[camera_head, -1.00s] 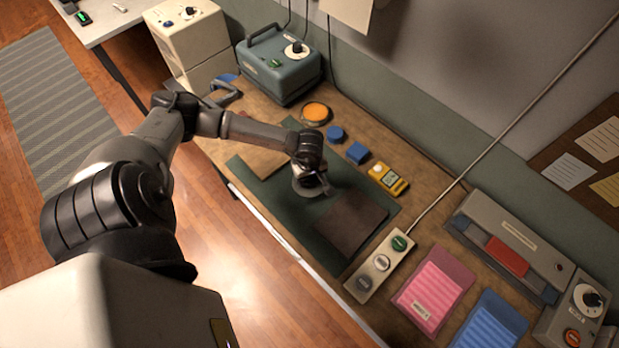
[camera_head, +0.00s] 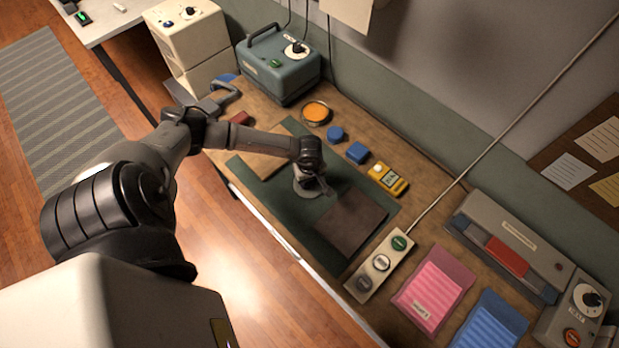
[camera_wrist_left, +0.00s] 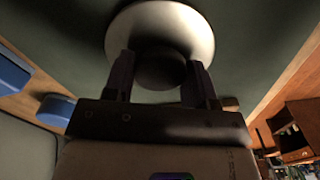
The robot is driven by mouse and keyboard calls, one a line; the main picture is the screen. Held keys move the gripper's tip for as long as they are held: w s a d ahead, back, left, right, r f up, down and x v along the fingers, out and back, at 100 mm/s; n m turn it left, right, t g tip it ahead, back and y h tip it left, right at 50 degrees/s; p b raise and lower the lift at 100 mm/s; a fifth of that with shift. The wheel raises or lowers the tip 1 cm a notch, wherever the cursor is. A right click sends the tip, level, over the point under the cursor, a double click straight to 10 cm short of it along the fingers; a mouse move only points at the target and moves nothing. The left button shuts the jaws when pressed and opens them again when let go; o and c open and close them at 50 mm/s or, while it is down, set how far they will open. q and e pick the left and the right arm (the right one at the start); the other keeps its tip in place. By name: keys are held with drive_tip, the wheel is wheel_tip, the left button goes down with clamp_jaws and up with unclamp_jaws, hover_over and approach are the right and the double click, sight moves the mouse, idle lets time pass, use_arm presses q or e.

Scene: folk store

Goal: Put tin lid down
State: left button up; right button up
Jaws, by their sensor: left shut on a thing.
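In the left wrist view the tin lid (camera_wrist_left: 192,28) is a pale round disc with a dark knob in its middle. My left gripper (camera_wrist_left: 161,72) has its fingers on both sides of the knob and is shut on it. In the head view my left gripper (camera_head: 310,187) points down over the dark green mat (camera_head: 322,242). The lid is over the mat; I cannot tell whether it touches it. A round tin with orange content (camera_head: 316,112) stands open behind the mat. My right gripper is not in view.
A brown pad (camera_head: 350,222) lies on the mat, close right of the gripper. A tan board (camera_head: 262,150) lies to its left. Blue pieces (camera_head: 357,152) and a yellow meter (camera_head: 388,179) stand behind. A switch box (camera_head: 381,263) is at the right.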

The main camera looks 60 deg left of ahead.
use_arm(q)
drive_tip(key=shift+f, duration=0.15)
drive_tip(key=o, duration=0.9)
